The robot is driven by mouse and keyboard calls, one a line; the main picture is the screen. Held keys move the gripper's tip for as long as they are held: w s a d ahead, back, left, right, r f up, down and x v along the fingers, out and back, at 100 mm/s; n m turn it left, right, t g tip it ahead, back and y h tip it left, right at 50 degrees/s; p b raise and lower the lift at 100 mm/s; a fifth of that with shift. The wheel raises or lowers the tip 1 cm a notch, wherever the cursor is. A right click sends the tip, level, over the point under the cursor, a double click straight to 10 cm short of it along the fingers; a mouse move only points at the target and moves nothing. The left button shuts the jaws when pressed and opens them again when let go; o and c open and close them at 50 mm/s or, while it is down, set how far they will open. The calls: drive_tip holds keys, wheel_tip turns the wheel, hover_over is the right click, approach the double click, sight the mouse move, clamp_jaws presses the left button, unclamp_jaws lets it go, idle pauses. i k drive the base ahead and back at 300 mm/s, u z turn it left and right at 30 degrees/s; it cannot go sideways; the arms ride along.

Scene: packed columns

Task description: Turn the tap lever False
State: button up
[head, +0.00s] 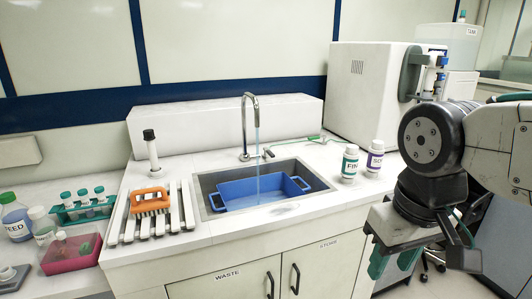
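The tap (255,104) is a silver gooseneck behind the sink (205,196). A thin stream of water (257,165) runs from its spout into a blue basin (232,190) in the sink. The tap lever (268,152) is a small metal handle low on the tap's right side. My gripper (462,245) hangs at the lower right, well apart from the tap and lever.
An orange brush (150,201) rests on a white drying rack (186,208) at left. A large white machine (365,95) stands at back right.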

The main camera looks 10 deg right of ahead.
sight(269, 155)
drive_tip(key=u, duration=0.15)
drive_tip(key=i, duration=1.1)
drive_tip(key=z, duration=0.3)
